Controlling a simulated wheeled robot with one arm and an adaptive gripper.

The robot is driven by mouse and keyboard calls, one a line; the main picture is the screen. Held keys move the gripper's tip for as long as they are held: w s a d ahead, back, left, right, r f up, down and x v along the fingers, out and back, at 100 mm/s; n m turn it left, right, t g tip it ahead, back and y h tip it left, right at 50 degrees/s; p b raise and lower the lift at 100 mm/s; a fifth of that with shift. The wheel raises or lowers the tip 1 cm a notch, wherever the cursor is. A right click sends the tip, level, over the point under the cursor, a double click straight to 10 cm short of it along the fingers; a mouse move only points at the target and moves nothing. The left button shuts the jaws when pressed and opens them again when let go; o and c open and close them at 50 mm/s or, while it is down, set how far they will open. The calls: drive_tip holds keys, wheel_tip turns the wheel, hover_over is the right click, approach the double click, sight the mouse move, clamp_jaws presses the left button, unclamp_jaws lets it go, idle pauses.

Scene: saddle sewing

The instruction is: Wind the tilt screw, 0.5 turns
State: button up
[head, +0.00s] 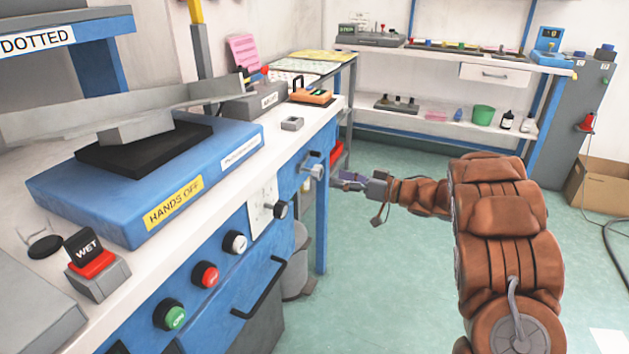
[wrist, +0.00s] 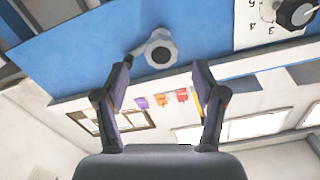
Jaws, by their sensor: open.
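A grey metal knob with a lobed rim, which looks like the tilt screw (head: 314,168), sticks out of the blue front of the bench, near its far end. In the wrist view the knob (wrist: 160,51) shows ahead of my fingers, roughly centred between them. My gripper (head: 337,183) is open and empty in front of the bench, close to the knob, with no contact visible. In the wrist view both fingers of my gripper (wrist: 162,72) stand apart, with the knob just beyond their tips. No label for the knob is readable.
A black dial (head: 281,210) on a white scale plate (head: 262,207) sits nearer along the bench front, before white, red and green buttons. A black drawer handle (head: 262,290) juts out below. A blue bench leg (head: 321,235) stands under the knob. The green floor is open beyond.

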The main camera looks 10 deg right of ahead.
sight(321, 175)
drive_tip(key=shift+b+x, duration=0.75)
drive_tip(key=shift+x, duration=3.15)
drive_tip(key=shift+s, duration=0.1)
drive_tip(key=c, duration=1.2)
